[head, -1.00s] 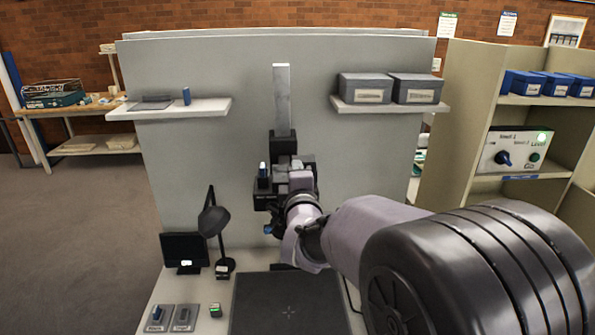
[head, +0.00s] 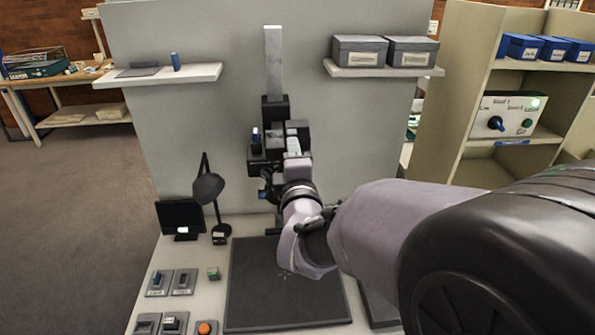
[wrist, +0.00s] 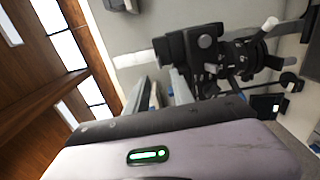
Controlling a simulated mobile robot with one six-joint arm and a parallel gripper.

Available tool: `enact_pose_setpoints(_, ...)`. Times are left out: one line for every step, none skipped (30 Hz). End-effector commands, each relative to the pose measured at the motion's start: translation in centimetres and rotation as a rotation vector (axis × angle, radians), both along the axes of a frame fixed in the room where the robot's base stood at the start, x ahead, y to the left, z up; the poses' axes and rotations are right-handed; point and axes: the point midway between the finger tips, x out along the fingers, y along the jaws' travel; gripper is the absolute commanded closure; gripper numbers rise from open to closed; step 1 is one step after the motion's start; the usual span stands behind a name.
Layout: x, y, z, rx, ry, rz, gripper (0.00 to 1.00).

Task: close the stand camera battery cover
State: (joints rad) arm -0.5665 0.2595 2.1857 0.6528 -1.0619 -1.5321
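The stand camera (head: 268,168) is a dark, boxy unit on a pale upright column (head: 273,60), at the middle of the head view. It also shows in the wrist view (wrist: 193,50), with a round lens-like part and knobs to its right. My gripper (head: 293,143) is at the right side of the camera in the head view, overlapping it. In the wrist view, my gripper's two pale fingers (wrist: 160,92) stand apart with nothing clearly between them, close below the camera body. Contact cannot be told. I cannot clearly make out the battery cover or whether it is open.
Below the camera lies a dark mat (head: 285,290) on the pale table. A black lamp (head: 209,190), a small monitor (head: 181,216) and several switch panels (head: 158,282) stand to its left. Wall shelves hold grey boxes (head: 360,50) and a small blue item (head: 175,61).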

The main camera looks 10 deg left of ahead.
Motion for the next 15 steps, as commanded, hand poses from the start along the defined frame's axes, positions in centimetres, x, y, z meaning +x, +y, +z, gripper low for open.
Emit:
enact_pose_setpoints(-1.6, -0.3, 0.2, -0.001, 0.000, 0.003, 0.71)
enact_pose_setpoints(-2.6, -0.6, 0.2, -0.001, 0.001, 0.003, 0.71)
enact_pose_setpoints(-3.7, -1.0, 0.2, -0.002, -0.001, 0.003, 0.71)
enact_pose_setpoints(-4.6, -1.2, 0.2, -0.001, -0.001, 0.003, 0.71)
enact_pose_setpoints(-5.3, -1.4, 0.1, -0.001, 0.000, 0.003, 0.71)
enact_pose_setpoints(-6.2, -1.7, 0.2, -0.001, -0.001, 0.002, 0.71)
enact_pose_setpoints(-6.8, -1.9, 0.1, 0.000, 0.000, 0.002, 0.71)
enact_pose_setpoints(-7.3, -2.0, 0.1, 0.000, -0.001, 0.003, 0.71)
enact_pose_setpoints(-7.9, -2.2, 0.1, 0.000, 0.000, 0.002, 0.71)
enact_pose_setpoints(-8.2, -2.3, 0.1, 0.000, -0.001, 0.001, 0.71)
enact_pose_setpoints(-8.5, -2.4, 0.1, -0.001, 0.000, 0.001, 0.71)
enact_pose_setpoints(-8.8, -2.5, 0.0, -0.001, 0.000, 0.001, 0.71)
enact_pose_setpoints(-8.9, -2.5, 0.0, -0.001, 0.000, 0.001, 0.71)
enact_pose_setpoints(-8.9, -2.5, 0.0, -0.001, 0.000, 0.001, 0.71)
enact_pose_setpoints(-9.0, -2.6, 0.0, -0.001, 0.000, 0.001, 0.71)
